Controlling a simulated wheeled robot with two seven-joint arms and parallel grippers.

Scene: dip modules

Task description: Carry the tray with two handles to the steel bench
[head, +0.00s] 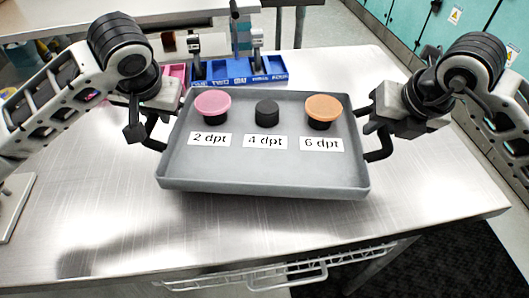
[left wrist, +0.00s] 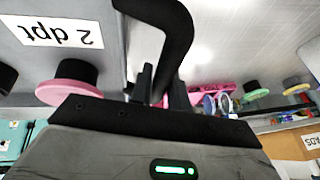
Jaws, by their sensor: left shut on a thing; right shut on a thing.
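The grey tray (head: 262,172) has a black handle on each short side and appears roughly level over the steel bench (head: 110,220). I cannot tell whether it touches the bench top. On it stand a pink-topped piece (head: 213,104) by a "2 dpt" label, a black piece (head: 267,112) by "4 dpt" and an orange-topped piece (head: 323,108) by "6 dpt". My left gripper (head: 150,128) is shut on the left handle (left wrist: 165,40). My right gripper (head: 372,122) is shut on the right handle (head: 382,146).
A blue rack (head: 240,72) with compartments stands behind the tray, with a pink bin (head: 177,72) to its left. Bare bench top lies left, right and in front of the tray. A wire basket (head: 280,275) hangs under the front edge. Teal cabinets (head: 460,30) stand at the back right.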

